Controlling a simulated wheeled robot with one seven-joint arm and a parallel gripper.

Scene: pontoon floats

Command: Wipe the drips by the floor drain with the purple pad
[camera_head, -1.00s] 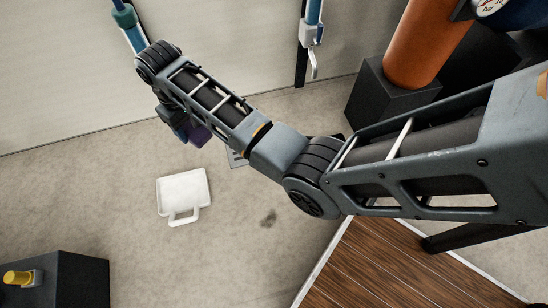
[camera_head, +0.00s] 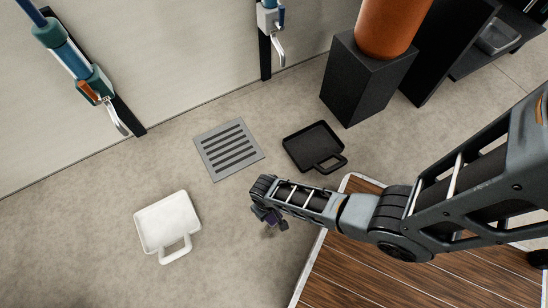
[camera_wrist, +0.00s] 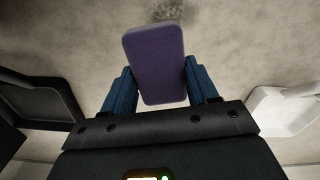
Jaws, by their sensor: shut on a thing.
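My gripper (camera_wrist: 160,86) is shut on the purple pad (camera_wrist: 155,55), with one blue finger at each side of it. In the head view my gripper (camera_head: 269,217) is low over the floor, to the lower right of the floor drain (camera_head: 229,148), and the pad is mostly hidden there. A dark, blurry patch of drips (camera_wrist: 165,11) shows on the floor just beyond the pad's far end in the wrist view. In the head view the patch (camera_head: 268,234) is partly hidden by my gripper. I cannot tell whether the pad touches the floor.
A white handled tray (camera_head: 155,222) lies on the floor to the left. A black handled tray (camera_head: 310,143) lies right of the drain. A dark block (camera_head: 362,85) under an orange cylinder (camera_head: 386,28) stands behind. Wooden decking (camera_head: 385,270) lies at lower right.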

